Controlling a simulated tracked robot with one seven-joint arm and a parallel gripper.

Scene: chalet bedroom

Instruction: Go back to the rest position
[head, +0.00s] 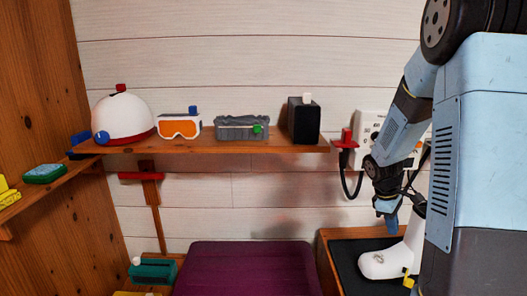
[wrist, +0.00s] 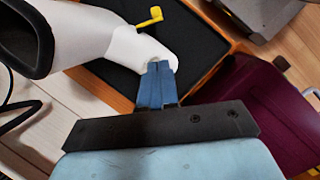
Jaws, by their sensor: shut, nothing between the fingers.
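My gripper (head: 390,222) is at the right of the head view, pointing down just above a white boot (head: 383,264). In the wrist view its blue fingers (wrist: 157,72) are shut together with nothing between them. They overlap the toe of the white boot (wrist: 95,32) there; I cannot tell whether they touch it. The boot has a yellow lever (head: 408,281) on its side and a dark opening at its top in the wrist view. Part of the boot is hidden behind my arm in the head view.
The boot stands on a black mat in a wooden tray (head: 327,262). A purple cushioned seat (head: 245,270) is left of it. A wooden shelf (head: 230,146) above holds a white helmet (head: 123,118), goggles (head: 180,127), a grey box (head: 236,121) and a black box (head: 303,120). A red-handled switch (head: 346,140) is near my arm.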

